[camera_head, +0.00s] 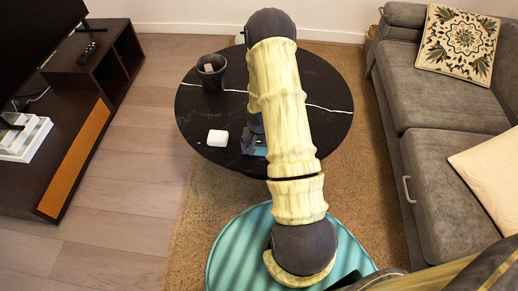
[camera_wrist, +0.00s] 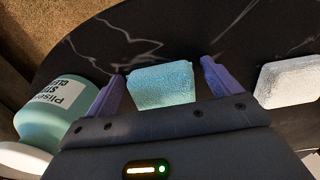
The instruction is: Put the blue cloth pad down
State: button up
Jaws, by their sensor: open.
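The blue cloth pad (camera_wrist: 162,84) lies on the black marble table (camera_wrist: 200,25) in the wrist view, between the two spread fingers of my gripper (camera_wrist: 162,70). A gap shows beside the pad near the right finger; the left finger is close to its edge, and I cannot tell if they touch. In the head view my arm covers most of this spot; a bit of blue pad (camera_head: 260,151) shows beside my gripper (camera_head: 249,146), low at the table top.
A white pad (camera_head: 217,138) lies left of my gripper; it also shows in the wrist view (camera_wrist: 288,82). A dark cup (camera_head: 212,75) stands behind it. A teal labelled jar (camera_wrist: 55,108) is close to my left finger. A grey sofa (camera_head: 440,110) stands right.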

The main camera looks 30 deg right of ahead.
jog(key=shift+r, duration=0.1)
notch_tip(320, 180, up, 12)
jog(key=p, duration=0.3)
jog(key=shift+r, duration=0.15)
dwell(0.4)
notch_tip(320, 180, up, 11)
jog(key=n+t, duration=0.1)
jog(key=n, duration=0.2)
send_over(259, 149)
jog(key=s+a, duration=0.3)
jog(key=a, duration=0.3)
jog(key=s+a+r+n+t, duration=0.1)
jog(key=s+a+r+n, duration=0.2)
jog(key=s+a+r, duration=0.3)
jog(key=shift+s+a+r+n+t, duration=0.3)
jog(key=shift+s+r+n, duration=0.1)
jog(key=shift+s+r, duration=0.6)
jog(key=shift+r, duration=0.1)
